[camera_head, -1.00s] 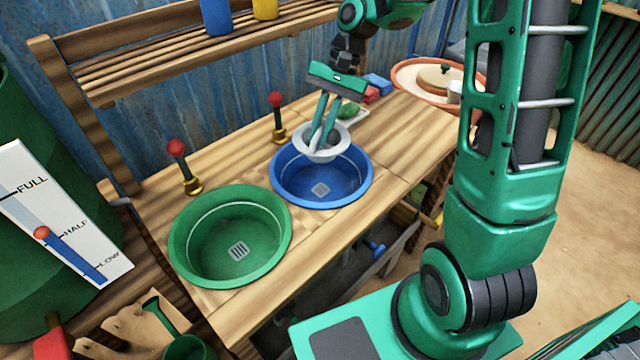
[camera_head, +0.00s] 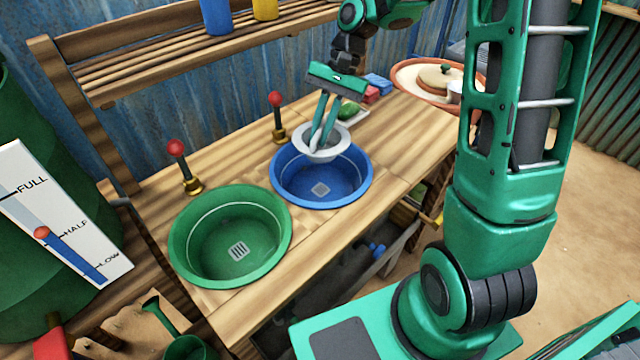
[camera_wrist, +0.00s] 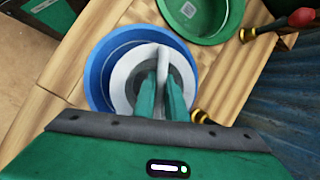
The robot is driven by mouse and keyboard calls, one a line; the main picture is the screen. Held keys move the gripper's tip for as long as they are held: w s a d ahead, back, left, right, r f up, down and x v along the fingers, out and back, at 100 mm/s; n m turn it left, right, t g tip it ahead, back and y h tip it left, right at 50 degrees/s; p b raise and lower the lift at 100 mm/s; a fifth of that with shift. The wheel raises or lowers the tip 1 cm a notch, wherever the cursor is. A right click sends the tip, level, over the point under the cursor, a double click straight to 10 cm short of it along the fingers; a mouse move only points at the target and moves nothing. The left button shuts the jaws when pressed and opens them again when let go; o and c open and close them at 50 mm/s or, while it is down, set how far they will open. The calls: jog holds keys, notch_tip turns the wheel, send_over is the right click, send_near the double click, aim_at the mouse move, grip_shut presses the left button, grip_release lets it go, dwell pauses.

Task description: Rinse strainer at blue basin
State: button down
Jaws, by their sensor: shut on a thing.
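The strainer (camera_head: 322,151) is a white-grey bowl with a rim. My gripper (camera_head: 317,143) reaches down from above and is shut on the strainer. In the wrist view my gripper's fingers (camera_wrist: 159,105) reach the strainer (camera_wrist: 124,80), with the blue basin (camera_wrist: 93,77) around it. I see no water in the blue basin. Whether the strainer touches the basin cannot be told.
A green basin (camera_head: 181,245) sits left of the blue one. Red-knobbed taps stand behind the green basin (camera_head: 177,150) and the blue basin (camera_head: 276,103). A tray with a green item (camera_head: 348,109) and a round terracotta tray (camera_head: 398,78) lie to the right. A slatted shelf (camera_head: 150,68) is behind.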

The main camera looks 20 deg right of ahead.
dwell(0.4)
jog(key=shift+r, duration=2.05)
